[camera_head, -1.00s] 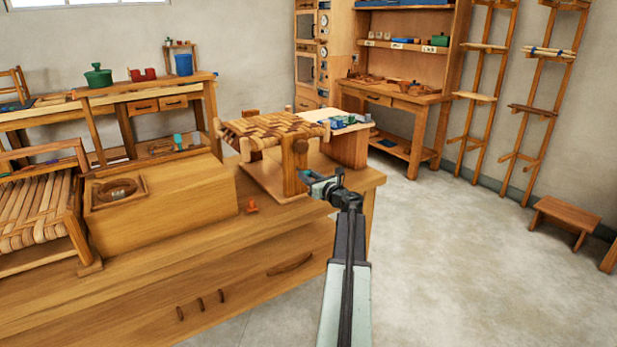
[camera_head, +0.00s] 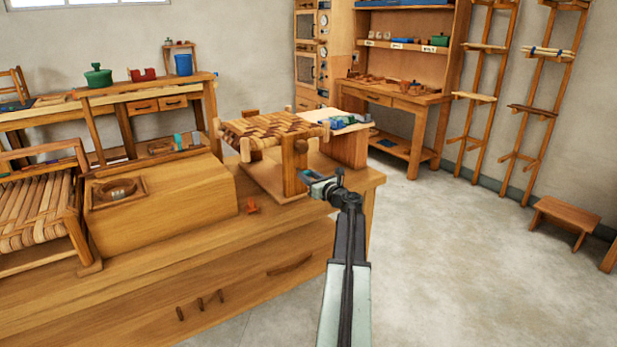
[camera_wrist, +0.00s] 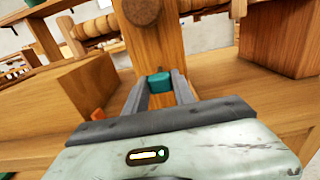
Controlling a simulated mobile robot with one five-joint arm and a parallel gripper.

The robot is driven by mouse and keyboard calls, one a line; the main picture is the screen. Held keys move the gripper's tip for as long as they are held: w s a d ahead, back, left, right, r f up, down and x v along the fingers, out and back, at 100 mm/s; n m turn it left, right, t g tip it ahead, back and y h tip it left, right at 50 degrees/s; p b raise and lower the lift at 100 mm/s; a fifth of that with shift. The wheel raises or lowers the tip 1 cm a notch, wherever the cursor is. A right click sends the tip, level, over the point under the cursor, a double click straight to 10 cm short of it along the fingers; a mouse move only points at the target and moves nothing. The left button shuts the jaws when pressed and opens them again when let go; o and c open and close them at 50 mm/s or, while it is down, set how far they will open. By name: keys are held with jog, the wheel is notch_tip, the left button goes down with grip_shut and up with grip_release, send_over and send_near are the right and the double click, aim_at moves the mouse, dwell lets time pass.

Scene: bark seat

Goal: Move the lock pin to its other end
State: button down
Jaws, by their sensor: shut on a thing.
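My gripper (camera_wrist: 157,88) is shut on a small teal piece that looks like the lock pin (camera_wrist: 159,82); only its blunt end shows between the fingers. In the head view my gripper (camera_head: 312,180) is low at the near right leg of the woven bark seat (camera_head: 270,129). The seat's wooden leg (camera_wrist: 155,45) rises right behind the pin in the wrist view, with a dark round peg end (camera_wrist: 141,10) above. I cannot tell whether the pin is inside the leg or only against it.
A small orange piece (camera_head: 252,205) lies on the bench (camera_head: 190,262), left of the seat.

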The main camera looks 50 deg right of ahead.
aim_at(308, 175)
dwell(0.4)
jog(key=shift+x, duration=1.4)
jog(key=shift+r, duration=0.1)
jog(key=c, duration=1)
grip_release()
jog(key=shift+w, duration=0.1)
jog(key=shift+c, duration=0.2)
jog(key=v, duration=0.8)
